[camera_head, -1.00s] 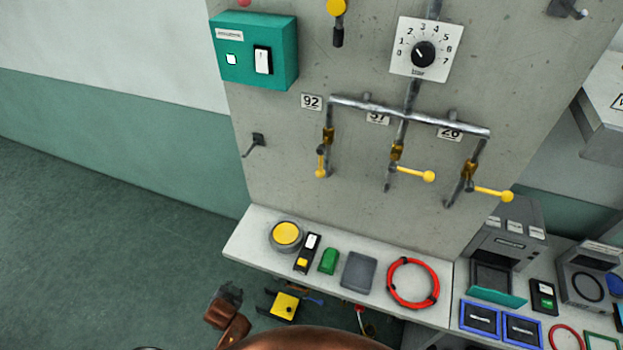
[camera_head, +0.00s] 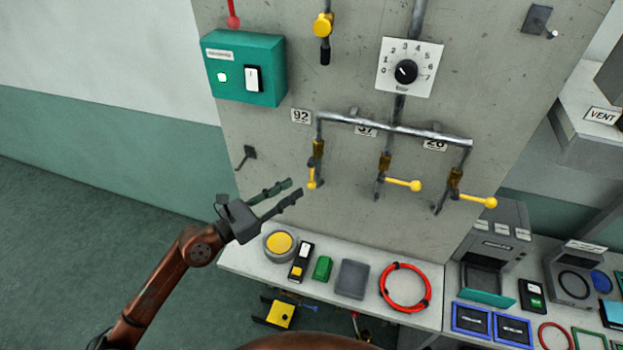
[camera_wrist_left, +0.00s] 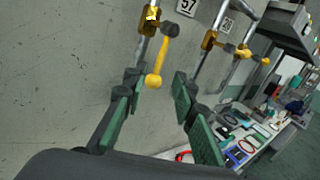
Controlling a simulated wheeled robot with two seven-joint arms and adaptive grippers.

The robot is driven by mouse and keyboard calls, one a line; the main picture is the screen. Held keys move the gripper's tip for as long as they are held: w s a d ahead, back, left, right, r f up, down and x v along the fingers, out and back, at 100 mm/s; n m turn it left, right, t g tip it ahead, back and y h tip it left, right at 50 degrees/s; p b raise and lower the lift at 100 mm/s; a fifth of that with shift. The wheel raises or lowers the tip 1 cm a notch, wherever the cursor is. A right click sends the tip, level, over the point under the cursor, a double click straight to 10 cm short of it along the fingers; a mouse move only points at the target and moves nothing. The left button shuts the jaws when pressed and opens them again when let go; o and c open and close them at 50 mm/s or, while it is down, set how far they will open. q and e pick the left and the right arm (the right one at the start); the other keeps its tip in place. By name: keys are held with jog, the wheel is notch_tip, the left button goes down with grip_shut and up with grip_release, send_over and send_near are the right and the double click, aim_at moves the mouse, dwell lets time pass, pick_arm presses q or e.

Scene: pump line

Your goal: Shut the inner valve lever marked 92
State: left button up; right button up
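The yellow valve lever marked 92 (camera_head: 311,177) hangs down along its pipe, under the 92 label (camera_head: 301,116) on the grey panel. In the left wrist view the lever (camera_wrist_left: 162,58) hangs from its brass valve, its round knob framed between my fingers. My left gripper (camera_head: 295,187) is open and empty, its fingertips just left of and slightly below the lever; contact cannot be made out. It also shows in the left wrist view (camera_wrist_left: 157,82). My right gripper is out of view.
The levers marked 57 (camera_head: 404,184) and 26 (camera_head: 478,200) stick out to the right. A hook (camera_head: 246,156) is on the panel at left. Below, a shelf holds a yellow button (camera_head: 280,243), a green block (camera_head: 322,268) and a red cable coil (camera_head: 405,287).

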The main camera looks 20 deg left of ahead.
aim_at(310, 182)
pick_arm(q)
jog(key=shift+m, duration=0.3)
jog(key=x, duration=0.2)
jog(key=p+x, duration=0.1)
jog(key=x, duration=0.2)
jog(key=f+p+x, duration=0.1)
jog(key=x, duration=0.2)
jog(key=shift+w, duration=0.1)
jog(key=shift+c, duration=0.2)
jog(key=c, duration=0.6)
jog(key=shift+f, duration=0.1)
grip_shut()
jog(key=shift+f, duration=0.15)
